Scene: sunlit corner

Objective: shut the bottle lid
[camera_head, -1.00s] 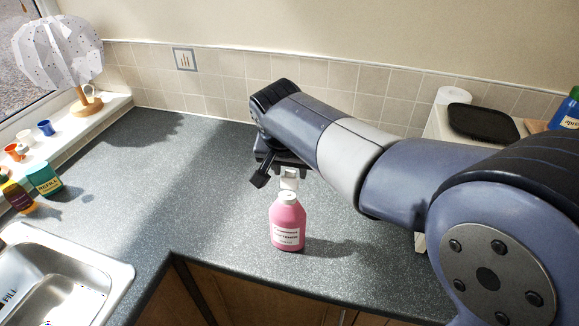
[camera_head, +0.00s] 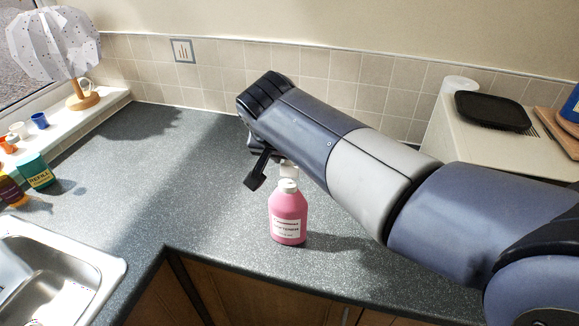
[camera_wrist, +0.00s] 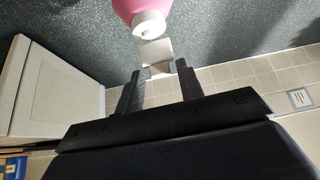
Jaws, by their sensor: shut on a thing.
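A pink bottle (camera_head: 288,214) with a white label stands upright on the grey worktop. Its white cap (camera_head: 288,186) has a square white lid (camera_head: 289,170) standing open behind it. In the wrist view the bottle (camera_wrist: 142,8) is at the top, with the lid (camera_wrist: 157,55) below its round white neck. In the head view my arm hides most of the gripper; one dark finger shows left of the lid.
A sink (camera_head: 60,275) lies at the front left, with a teal refill bottle (camera_head: 37,171) behind it. A lamp (camera_head: 80,92) and small cups stand on the windowsill. A cream cabinet (camera_head: 462,140) with a black tray (camera_head: 492,110) is at the right. The worktop left of the bottle is clear.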

